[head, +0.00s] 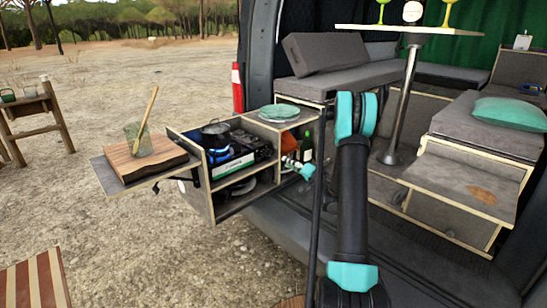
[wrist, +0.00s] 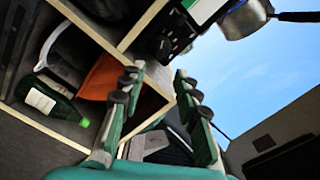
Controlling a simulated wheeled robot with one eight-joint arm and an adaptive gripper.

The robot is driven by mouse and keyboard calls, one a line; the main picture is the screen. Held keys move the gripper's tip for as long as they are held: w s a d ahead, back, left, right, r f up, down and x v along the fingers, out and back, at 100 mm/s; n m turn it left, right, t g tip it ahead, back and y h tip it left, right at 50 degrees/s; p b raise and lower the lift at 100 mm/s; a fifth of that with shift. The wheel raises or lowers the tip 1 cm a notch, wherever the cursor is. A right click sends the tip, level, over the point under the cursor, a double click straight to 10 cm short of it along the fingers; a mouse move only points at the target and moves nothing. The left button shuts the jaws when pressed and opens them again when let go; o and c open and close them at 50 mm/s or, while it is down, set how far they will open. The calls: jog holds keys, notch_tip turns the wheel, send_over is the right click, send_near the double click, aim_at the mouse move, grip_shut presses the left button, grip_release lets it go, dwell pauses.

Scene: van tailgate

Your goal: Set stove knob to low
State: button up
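The camping stove (head: 240,150) sits in the upper left compartment of the pull-out kitchen box, with a blue flame (head: 219,153) at its near left burner. My gripper (head: 292,162) is at the box's right compartment, apart from the stove. In the wrist view its fingers (wrist: 158,82) are spread with nothing held.
A green bottle (wrist: 48,102) and an orange item (wrist: 100,78) are in the right compartment near my fingers. Green plates (head: 272,114) lie on the box top. A cutting board (head: 145,158) with a glass is on the left shelf. A table post (head: 402,105) stands right.

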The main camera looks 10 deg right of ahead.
aim_at(271, 154)
jog(key=x, duration=1)
jog(key=shift+w+a, duration=0.15)
jog(key=shift+c, duration=0.3)
grip_shut()
